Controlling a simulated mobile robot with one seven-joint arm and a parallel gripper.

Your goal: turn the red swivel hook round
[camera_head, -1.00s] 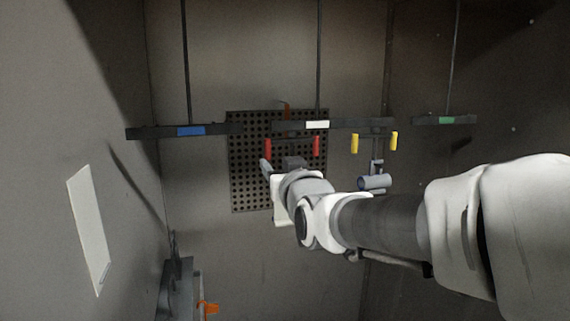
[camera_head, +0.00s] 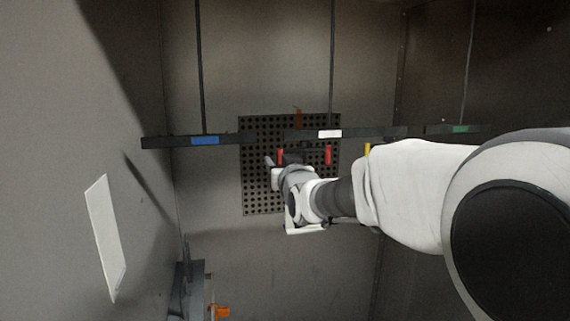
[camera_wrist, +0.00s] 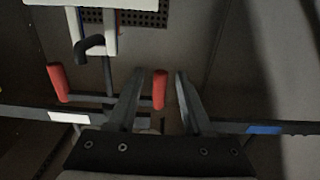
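The red swivel hook hangs under the middle bar with the white label (camera_head: 330,134). It has two red sleeves, one at left (camera_head: 280,156) and one at right (camera_head: 327,155), joined by a dark crosspiece. In the wrist view the picture is turned over, and the sleeves show at left (camera_wrist: 58,82) and right (camera_wrist: 160,90). My gripper (camera_wrist: 160,72) is open, with the right-hand sleeve of that view between its fingers in the picture. I cannot tell whether the fingers touch it. In the head view my gripper (camera_head: 270,161) is at the left sleeve, partly hidden by my arm.
A bar with a blue label (camera_head: 205,141) is at left, one with a green label (camera_head: 460,129) at right. A yellow sleeve (camera_head: 367,148) shows beside my arm. A perforated panel (camera_head: 262,200) is behind. A white panel with a dark hook (camera_wrist: 95,45) shows in the wrist view.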

